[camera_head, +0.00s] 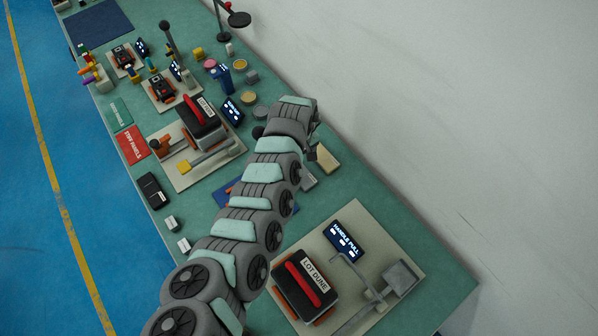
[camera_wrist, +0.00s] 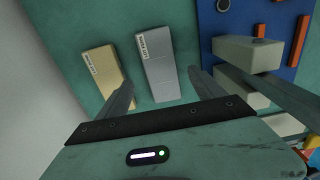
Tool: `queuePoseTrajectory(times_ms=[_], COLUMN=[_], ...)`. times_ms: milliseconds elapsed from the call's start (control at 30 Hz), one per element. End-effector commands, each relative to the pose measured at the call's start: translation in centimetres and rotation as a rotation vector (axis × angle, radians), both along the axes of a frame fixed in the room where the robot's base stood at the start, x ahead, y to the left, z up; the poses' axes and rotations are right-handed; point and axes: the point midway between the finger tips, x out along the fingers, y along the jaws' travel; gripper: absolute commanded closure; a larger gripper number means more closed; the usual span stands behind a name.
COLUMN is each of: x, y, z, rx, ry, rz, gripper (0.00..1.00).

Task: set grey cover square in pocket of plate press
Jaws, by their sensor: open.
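A grey block with a white label, likely the grey cover (camera_wrist: 160,70), lies flat on the green bench in the wrist view. In the head view a small part of it (camera_head: 309,181) shows beside my arm. My gripper (camera_wrist: 165,77) is open and empty, its fingers spread either side of the grey block's near end in the picture; height and contact cannot be told. In the head view my gripper (camera_head: 313,146) is mostly hidden by my arm. Which fixture is the plate press, and its pocket, I cannot tell for sure.
A labelled tan block (camera_wrist: 104,75) lies just left of the grey one. A blue board (camera_wrist: 283,20) with pale blocks (camera_wrist: 247,52) is to the right. A lever fixture with a black "LOT DUNE" box (camera_head: 305,291) and "HANDLE PULL" display (camera_head: 344,241) stands at the near end.

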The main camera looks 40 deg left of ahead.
Motion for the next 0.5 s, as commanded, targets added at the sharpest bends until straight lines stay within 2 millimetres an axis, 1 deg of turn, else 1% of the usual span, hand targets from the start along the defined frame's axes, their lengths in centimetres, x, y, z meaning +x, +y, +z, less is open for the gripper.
queuePoseTrajectory(times_ms=[167,233,333,400,500], x=[-0.1,-0.3,-0.2,-0.2,-0.2], y=[0.1,0.0,0.1,0.0,0.1], z=[-1.3,-2.3,-3.3,-4.4,-5.0], rx=[0.000,-0.001,0.000,-0.001,-0.001], ry=[0.002,0.005,0.003,0.003,0.003], rz=[-0.001,-0.002,0.000,-0.002,0.000], gripper=[0.22,0.22,0.22,0.22,0.22])
